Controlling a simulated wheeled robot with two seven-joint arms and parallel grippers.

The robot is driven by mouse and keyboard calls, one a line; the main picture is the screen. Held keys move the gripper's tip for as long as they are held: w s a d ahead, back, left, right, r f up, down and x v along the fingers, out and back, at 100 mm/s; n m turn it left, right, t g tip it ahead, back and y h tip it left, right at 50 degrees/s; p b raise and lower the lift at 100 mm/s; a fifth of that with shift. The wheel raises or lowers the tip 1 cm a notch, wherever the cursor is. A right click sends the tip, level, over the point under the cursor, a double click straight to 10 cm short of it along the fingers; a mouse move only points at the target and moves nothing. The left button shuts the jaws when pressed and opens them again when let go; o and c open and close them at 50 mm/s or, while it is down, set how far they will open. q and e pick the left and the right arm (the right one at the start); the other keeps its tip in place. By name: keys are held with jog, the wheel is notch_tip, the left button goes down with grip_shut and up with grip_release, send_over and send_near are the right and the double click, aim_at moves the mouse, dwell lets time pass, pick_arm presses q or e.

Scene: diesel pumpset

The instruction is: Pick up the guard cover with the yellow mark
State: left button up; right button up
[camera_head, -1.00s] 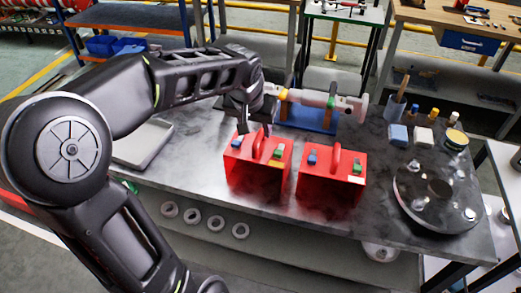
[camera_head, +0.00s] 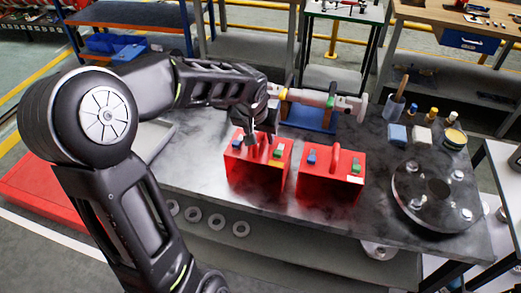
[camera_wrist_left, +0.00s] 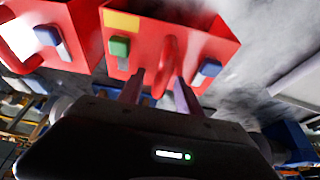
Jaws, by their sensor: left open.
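The guard cover with the yellow mark (camera_head: 246,178) is the left of two red boxes on the bench; it also shows in the left wrist view (camera_wrist_left: 208,38). It has a red arched handle (camera_wrist_left: 168,58) on top, with a blue and a green block beside it. My left gripper (camera_head: 262,137) is open above this cover. In the left wrist view its two fingers (camera_wrist_left: 161,92) point at the handle, one on each side; I cannot tell how deep they reach. The other guard cover (camera_head: 328,188) has a white mark and stands to the right. My right gripper is out of view.
A shaft assembly (camera_head: 335,103) on a blue stand lies behind the covers. A round dark flange (camera_head: 410,200), small blocks and bottles (camera_head: 421,134) are at the right. A grey tray (camera_head: 152,140) is partly hidden behind my left arm. The bench front is clear.

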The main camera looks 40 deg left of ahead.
pick_arm(q)
jog(key=shift+c, duration=0.4)
grip_shut()
jog(key=shift+r, duration=0.1)
dwell(1.0)
